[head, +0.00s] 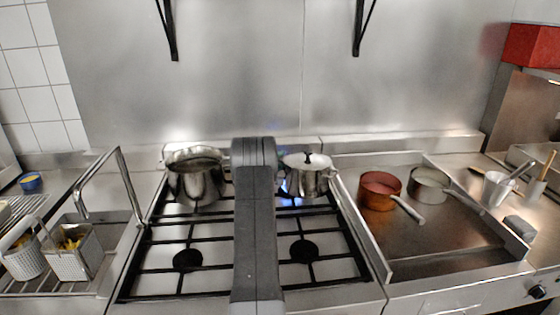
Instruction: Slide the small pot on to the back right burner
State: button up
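A small shiny metal pot with a lid and black knob (305,181) stands at the back right of the stove grate. Blue flame shows below its front left side, at the back right burner (289,201). My arm is a thick dark grey link rising up the middle of the stove, just left of this pot, and covers part of its left side. My gripper cannot be made out; it appears hidden behind the arm or out of frame. A larger open steel pot (197,184) stands at the back left.
The front left burner (188,260) and front right burner (304,251) are bare. A red saucepan (380,191) and a grey saucepan (429,185) stand on the raised-edge griddle (430,240). Fryer baskets (77,252) are at left. A steel wall closes the back.

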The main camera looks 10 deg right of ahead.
grip_shut()
dwell(1.4)
